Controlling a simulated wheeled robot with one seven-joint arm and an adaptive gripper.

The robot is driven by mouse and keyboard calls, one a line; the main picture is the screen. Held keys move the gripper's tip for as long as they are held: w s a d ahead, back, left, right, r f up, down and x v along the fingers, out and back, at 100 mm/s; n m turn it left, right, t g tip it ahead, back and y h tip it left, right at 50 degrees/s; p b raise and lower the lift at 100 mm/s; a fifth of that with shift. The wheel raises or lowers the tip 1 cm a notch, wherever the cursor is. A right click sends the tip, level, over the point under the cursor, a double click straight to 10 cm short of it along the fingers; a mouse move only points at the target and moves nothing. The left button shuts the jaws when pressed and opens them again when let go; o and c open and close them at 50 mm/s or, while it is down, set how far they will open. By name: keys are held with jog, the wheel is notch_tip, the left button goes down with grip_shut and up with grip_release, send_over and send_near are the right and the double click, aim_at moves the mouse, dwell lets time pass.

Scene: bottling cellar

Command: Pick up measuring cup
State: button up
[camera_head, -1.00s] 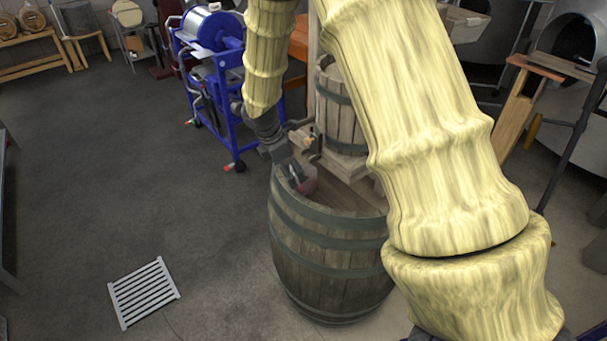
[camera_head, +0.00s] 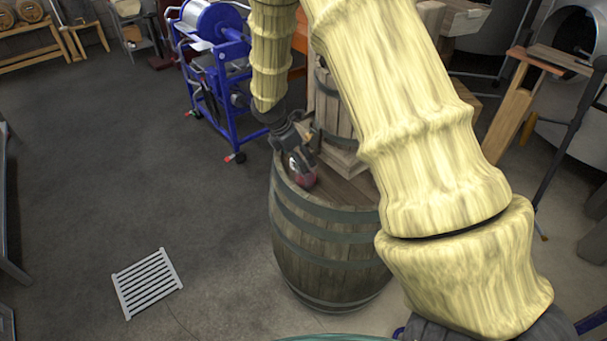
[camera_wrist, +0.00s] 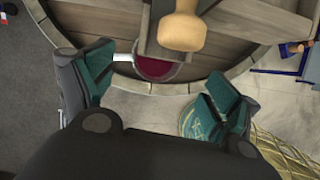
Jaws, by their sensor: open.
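The measuring cup (camera_head: 304,179) is small, with dark red contents. It stands on the top of a wooden barrel, near the rim. In the wrist view the cup (camera_wrist: 158,69) shows as a round red shape with a pale handle pointing left; a wooden knob partly covers its upper side. My gripper (camera_wrist: 158,90) is open, with its green-padded fingers wide apart and nothing between them. The cup lies beyond the fingertips, roughly in line with the gap. In the head view my gripper (camera_head: 300,160) is close to the cup and partly hides it; I cannot tell whether they touch.
The large barrel (camera_head: 325,248) bears a smaller wooden cask (camera_head: 328,105) behind the cup. The wooden knob (camera_wrist: 183,32) hangs over the cup. A blue machine frame (camera_head: 220,100) stands behind to the left. A floor grate (camera_head: 148,283) lies on open floor at left.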

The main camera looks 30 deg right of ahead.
jog(key=shift+p+x, duration=1.15)
jog(key=shift+x, duration=1.2)
jog(key=shift+w, duration=0.15)
jog(key=shift+a, duration=0.15)
jog(key=c, duration=1.5)
